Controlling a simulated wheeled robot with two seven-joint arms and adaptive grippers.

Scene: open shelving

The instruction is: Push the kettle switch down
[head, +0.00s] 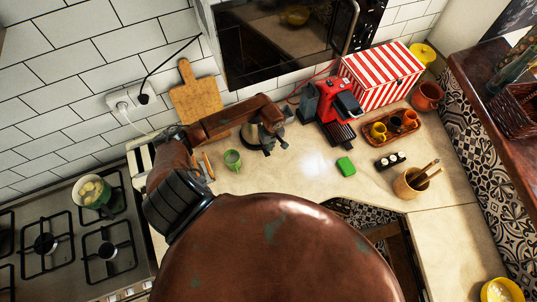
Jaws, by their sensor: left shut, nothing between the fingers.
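The kettle (257,139) is a metal one standing on the counter at the back, left of the red coffee machine. My left arm reaches across from the left and hides much of it. My left gripper (281,138) is shut and empty, right at the kettle's upper right side. I cannot tell whether it touches the kettle. The kettle switch is too small or hidden to make out. My right gripper is out of view.
A red coffee machine (327,101) and a striped box (382,75) stand right of the kettle. A green mug (232,159) is left of it, near a wooden board (196,96). The counter between mug and sponge is clear.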

